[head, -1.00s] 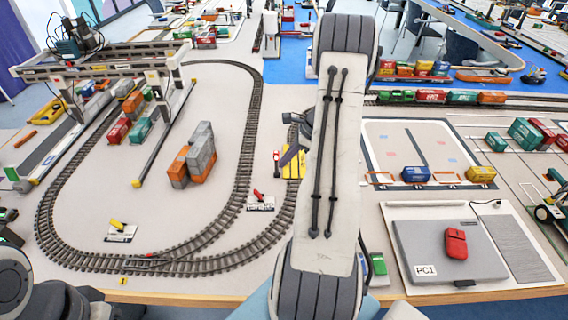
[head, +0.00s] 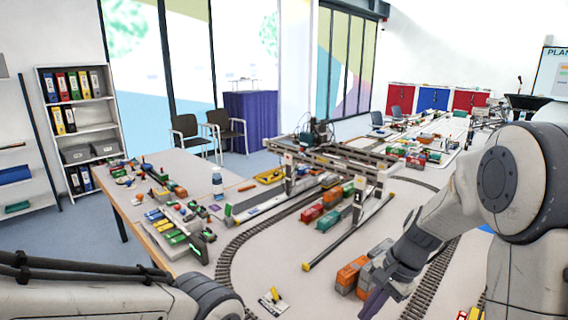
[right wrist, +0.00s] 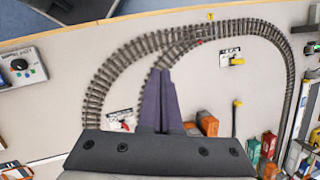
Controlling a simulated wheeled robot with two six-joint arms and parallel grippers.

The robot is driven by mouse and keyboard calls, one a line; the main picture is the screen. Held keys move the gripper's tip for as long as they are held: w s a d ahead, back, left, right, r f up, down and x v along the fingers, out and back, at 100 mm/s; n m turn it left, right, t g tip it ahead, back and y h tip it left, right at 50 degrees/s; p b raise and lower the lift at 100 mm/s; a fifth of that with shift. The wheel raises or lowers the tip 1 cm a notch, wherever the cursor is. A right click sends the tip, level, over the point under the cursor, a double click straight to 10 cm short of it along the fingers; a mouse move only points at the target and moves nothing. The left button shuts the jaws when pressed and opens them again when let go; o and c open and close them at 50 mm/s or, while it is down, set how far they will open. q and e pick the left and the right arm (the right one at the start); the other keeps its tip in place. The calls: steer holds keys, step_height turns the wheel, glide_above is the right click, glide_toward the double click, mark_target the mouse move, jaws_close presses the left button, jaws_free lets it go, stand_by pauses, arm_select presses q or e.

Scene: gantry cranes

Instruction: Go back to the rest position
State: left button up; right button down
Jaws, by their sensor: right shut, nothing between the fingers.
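My right gripper (head: 374,302) shows low in the head view, with its dark purple fingers pointing down beside the stacked orange and grey containers (head: 350,273). My left arm enters the head view along the bottom left. Its gripper is out of the picture.
The gantry crane (head: 335,165) stands over red and green containers (head: 312,214). The track loop (head: 228,262) runs around them. A bottle (head: 217,181) and small models stand at the left. The right wrist view shows a control box (right wrist: 20,70).

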steer(key=s+a+r+n+h, duration=0.1)
steer(key=s+a+r+n, duration=0.1)
steer(key=s+a+n, duration=0.5)
steer(key=s+a+r+n+h, duration=0.2)
steer(key=s+a+n, duration=0.6)
steer(key=s+n, duration=0.4)
steer(key=shift+s+r, duration=0.2)
steer(key=shift+s, duration=0.75)
